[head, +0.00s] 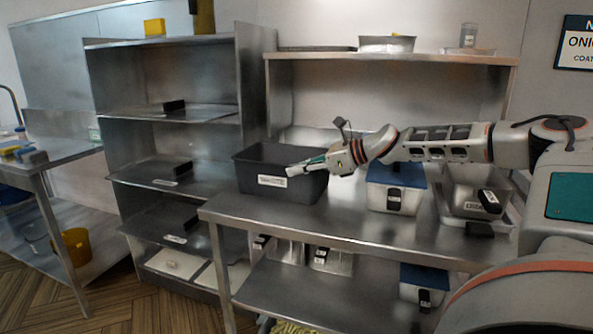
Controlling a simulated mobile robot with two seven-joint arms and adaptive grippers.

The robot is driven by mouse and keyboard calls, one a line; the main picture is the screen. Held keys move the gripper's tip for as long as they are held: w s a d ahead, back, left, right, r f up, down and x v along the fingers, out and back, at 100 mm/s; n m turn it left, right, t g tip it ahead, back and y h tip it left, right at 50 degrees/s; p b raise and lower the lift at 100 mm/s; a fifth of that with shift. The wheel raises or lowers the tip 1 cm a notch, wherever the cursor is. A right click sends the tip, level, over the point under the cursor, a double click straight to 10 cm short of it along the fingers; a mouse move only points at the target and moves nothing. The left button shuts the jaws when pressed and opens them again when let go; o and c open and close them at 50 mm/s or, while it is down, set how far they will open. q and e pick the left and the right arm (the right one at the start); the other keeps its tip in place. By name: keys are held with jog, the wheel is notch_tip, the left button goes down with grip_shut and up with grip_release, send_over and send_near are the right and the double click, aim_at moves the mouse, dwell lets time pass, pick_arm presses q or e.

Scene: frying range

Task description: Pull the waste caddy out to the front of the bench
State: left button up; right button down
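A dark grey, open-topped rectangular bin (248,185), which looks like the waste caddy, stands upright at the left end of the steel bench (330,222). It has a white label on its front that is too small to read. My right gripper (300,168) reaches in from the right, with its fingers pointing left at the bin's front right part, overlapping its rim in the picture. I cannot tell if it touches the bin. The finger opening is not clear. Part of the bin's right side is hidden behind the gripper. My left gripper is not in view.
A blue-lidded container (393,198) and a steel pan (473,185) stand to the right on the bench. The bench front before the bin looks clear. A tall steel rack (110,105) stands left. Containers sit on the bench's lower shelf (300,292).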

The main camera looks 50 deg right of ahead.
jog(key=c, duration=2.2)
grip_release()
jog(key=shift+f, duration=0.1)
jog(key=shift+s+d+r, duration=0.25)
jog(key=shift+s+r, duration=0.3)
jog(key=shift+s, duration=0.1)
jog(key=shift+v, duration=5.15)
jog(key=shift+f, duration=0.15)
jog(key=shift+s, duration=0.1)
